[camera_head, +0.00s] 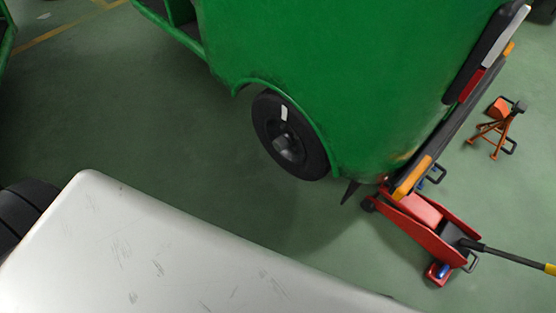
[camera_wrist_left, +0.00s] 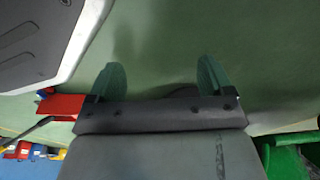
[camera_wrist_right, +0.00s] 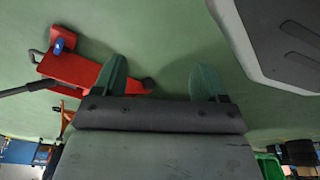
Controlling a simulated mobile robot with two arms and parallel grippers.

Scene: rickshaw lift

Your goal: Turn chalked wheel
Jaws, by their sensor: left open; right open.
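The wheel (camera_head: 290,136) is a black tyre with a grey hub, set in the arch of the green rickshaw (camera_head: 330,60). A white chalk mark (camera_head: 284,113) shows on its upper part. A red floor jack (camera_head: 430,220) stands at the rickshaw's right end, its front by the bumper. My left gripper (camera_wrist_left: 164,80) is open and empty, with green fingers apart over bare floor. My right gripper (camera_wrist_right: 160,80) is open and empty too; the red jack shows beside its left finger in the right wrist view (camera_wrist_right: 80,67). Neither gripper shows in the head view.
An orange jack stand (camera_head: 497,128) stands on the floor at the right. The jack's black handle (camera_head: 510,257) reaches out to the right edge. Green floor (camera_head: 200,150) is clear left of the wheel. My pale base fills the bottom left of the head view.

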